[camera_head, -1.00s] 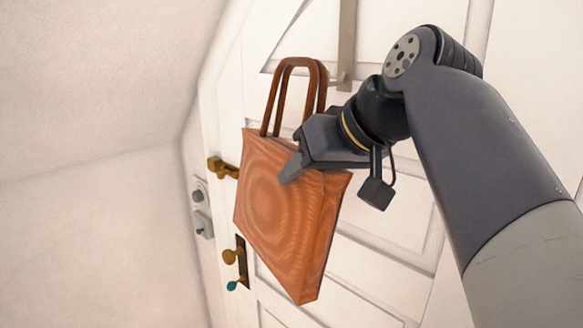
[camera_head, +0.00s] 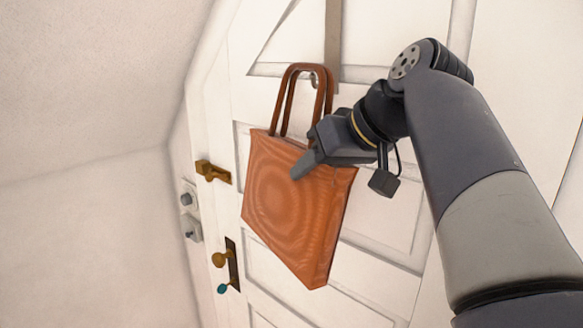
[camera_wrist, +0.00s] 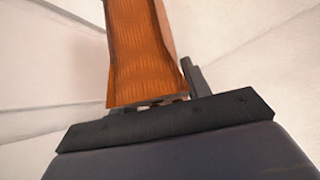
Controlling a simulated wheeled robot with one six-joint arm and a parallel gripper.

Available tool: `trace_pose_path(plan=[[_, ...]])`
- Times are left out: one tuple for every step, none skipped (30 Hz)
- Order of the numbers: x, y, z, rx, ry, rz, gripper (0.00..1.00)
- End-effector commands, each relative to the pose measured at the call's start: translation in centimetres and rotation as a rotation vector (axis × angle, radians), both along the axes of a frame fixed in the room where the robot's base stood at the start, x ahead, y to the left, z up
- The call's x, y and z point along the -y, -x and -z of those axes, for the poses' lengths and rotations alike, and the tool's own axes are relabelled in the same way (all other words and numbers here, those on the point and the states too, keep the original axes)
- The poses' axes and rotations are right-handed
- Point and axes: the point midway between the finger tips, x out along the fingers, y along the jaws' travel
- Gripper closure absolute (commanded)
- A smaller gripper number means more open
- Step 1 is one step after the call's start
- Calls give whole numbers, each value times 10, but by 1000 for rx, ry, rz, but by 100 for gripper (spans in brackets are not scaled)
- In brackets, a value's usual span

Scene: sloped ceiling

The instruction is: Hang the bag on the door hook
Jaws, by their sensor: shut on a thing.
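The brown bag (camera_head: 290,205), with two tall handles (camera_head: 302,75), is held roughly upright in front of the white door (camera_head: 400,190). My gripper (camera_head: 303,165) is shut on the bag's upper edge, just below the handles. The door hook (camera_head: 333,40) is a flat metal strip hanging down the door, and its curved tip shows through the handle loop near the top. I cannot tell whether the handles touch the hook or are in front of it. In the wrist view the bag (camera_wrist: 145,50) rises from between the fingers, and the hook is not seen.
A brass door handle (camera_head: 212,171) sticks out left of the bag. A lock with a key (camera_head: 228,265) is below it. Grey switches (camera_head: 189,212) are on the wall at left. The sloped ceiling (camera_head: 90,70) closes in at upper left.

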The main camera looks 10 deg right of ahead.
Motion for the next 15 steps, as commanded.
trace_pose_path(plan=[[2,-2,-2,6,-1,1,100],[4,-2,-2,6,0,2,100],[5,-4,-2,6,0,2,100],[7,-4,-2,6,0,2,100],[8,-6,-1,6,-1,1,100],[10,-7,0,6,-1,1,100],[11,-8,0,6,-1,2,100],[12,-9,0,6,-1,1,100],[14,-10,1,6,-1,1,100],[15,-10,1,6,-1,1,100],[16,-11,1,6,0,1,100],[17,-12,3,6,0,1,100],[18,-13,5,6,0,1,100],[19,-13,6,6,0,1,100],[20,-14,7,6,-1,1,100]])
